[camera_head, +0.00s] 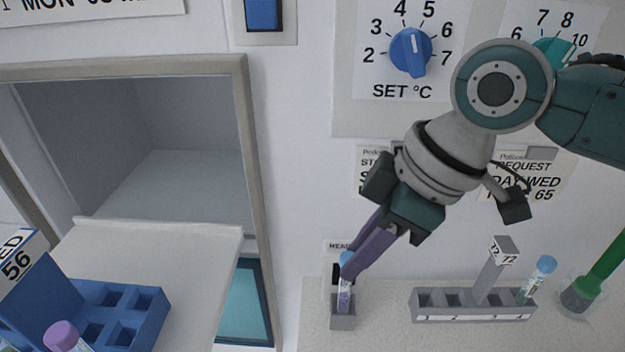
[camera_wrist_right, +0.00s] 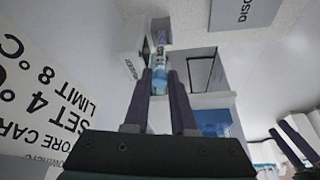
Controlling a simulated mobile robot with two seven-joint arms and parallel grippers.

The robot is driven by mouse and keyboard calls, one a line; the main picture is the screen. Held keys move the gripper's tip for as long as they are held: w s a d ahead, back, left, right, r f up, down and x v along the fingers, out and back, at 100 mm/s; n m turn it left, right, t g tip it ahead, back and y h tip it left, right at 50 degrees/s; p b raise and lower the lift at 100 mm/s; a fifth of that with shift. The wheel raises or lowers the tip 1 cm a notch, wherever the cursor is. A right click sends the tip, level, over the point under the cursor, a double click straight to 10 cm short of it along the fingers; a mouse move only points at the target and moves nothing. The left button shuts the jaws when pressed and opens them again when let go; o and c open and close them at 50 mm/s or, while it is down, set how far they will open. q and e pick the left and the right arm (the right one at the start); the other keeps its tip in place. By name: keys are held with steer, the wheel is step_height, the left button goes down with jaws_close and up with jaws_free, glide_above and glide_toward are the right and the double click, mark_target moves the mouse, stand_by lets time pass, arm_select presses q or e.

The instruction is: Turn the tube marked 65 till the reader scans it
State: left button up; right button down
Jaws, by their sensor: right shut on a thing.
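A blue-capped tube (camera_head: 345,296) stands upright in the small grey reader (camera_head: 342,321) below the READER sign. Its label is partly visible, but I cannot read a number on it. My right gripper (camera_head: 350,268) comes down from the upper right and is shut on the tube's cap end. In the right wrist view the tube (camera_wrist_right: 160,62) shows beyond the fingertips of the right gripper (camera_wrist_right: 162,75). Two dark fingers of my left gripper (camera_wrist_right: 290,142) show apart at the right edge of that view; it is outside the head view.
A grey numbered rack (camera_head: 470,314) holds another blue-capped tube (camera_head: 537,280) at its right end. A green object stands in a round holder (camera_head: 578,297) farther right. A blue box (camera_head: 150,312) with compartments and a purple-capped tube (camera_head: 62,337) are at lower left, by an open cabinet (camera_head: 247,150).

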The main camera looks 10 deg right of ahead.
steer(key=shift+f, duration=0.2)
steer(key=c, duration=0.7)
jaws_free()
steer(key=shift+o, duration=0.2)
steer(key=shift+r, duration=0.1)
steer(key=v, duration=1)
steer(key=shift+a, duration=0.1)
